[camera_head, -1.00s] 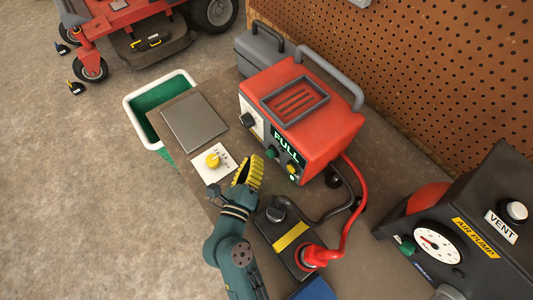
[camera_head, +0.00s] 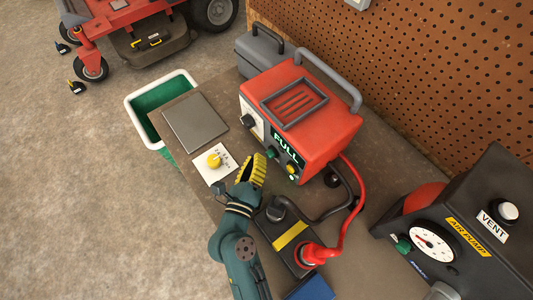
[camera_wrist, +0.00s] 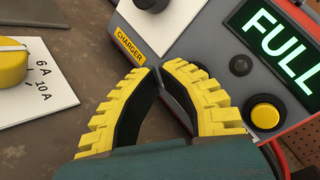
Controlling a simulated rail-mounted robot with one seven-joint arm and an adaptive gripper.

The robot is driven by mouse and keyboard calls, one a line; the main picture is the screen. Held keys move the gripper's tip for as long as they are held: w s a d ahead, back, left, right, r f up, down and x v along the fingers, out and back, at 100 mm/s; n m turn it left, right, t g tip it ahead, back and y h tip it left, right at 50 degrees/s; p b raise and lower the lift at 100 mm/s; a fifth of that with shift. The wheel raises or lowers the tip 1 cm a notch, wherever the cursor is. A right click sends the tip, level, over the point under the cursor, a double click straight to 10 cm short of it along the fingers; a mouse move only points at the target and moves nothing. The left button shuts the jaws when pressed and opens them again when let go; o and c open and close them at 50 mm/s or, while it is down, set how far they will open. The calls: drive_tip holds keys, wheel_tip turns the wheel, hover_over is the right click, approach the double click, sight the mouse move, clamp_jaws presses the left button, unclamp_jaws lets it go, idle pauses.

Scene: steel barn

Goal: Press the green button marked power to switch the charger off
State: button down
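The red charger (camera_head: 310,120) stands on the brown bench, its lit display reading FULL; the display also shows in the wrist view (camera_wrist: 280,42). The yellow button also shows in the wrist view (camera_wrist: 265,112); the green button does not, and my right finger covers part of the panel there. My gripper (camera_head: 258,160) has yellow ribbed fingers, empty, with tips together in the wrist view (camera_wrist: 161,70). It is just in front of the panel; contact cannot be told.
A white card with a yellow dial (camera_head: 214,160) lies left of my gripper. A black battery (camera_head: 290,238) with red and black cables sits on the right. An air pump (camera_head: 435,245) stands at far right. A green bin (camera_head: 160,95) is beyond the bench's left edge.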

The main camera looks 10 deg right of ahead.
drive_tip(key=shift+w+d+p, duration=0.45)
drive_tip(key=shift+d+p, duration=0.25)
drive_tip(key=shift+p, duration=0.1)
idle(1.4)
drive_tip(key=shift+a+r, duration=0.1)
drive_tip(key=shift+a, duration=0.05)
drive_tip(key=shift+s+a, duration=0.2)
drive_tip(key=shift+s, duration=0.25)
drive_tip(key=shift+s+f, duration=0.15)
drive_tip(key=shift+f, duration=0.1)
drive_tip(key=shift+a, duration=0.1)
drive_tip(key=shift+s+a+r+p, duration=0.1)
drive_tip(key=shift+s+a, duration=0.35)
drive_tip(key=shift+a, duration=0.5)
drive_tip(key=shift+s+a+p, duration=0.15)
drive_tip(key=shift+s+a, duration=0.35)
drive_tip(key=shift+a, duration=0.4)
drive_tip(key=shift+s+a+r+p, duration=0.1)
drive_tip(key=shift+s+a, duration=0.35)
drive_tip(key=shift+a, duration=0.5)
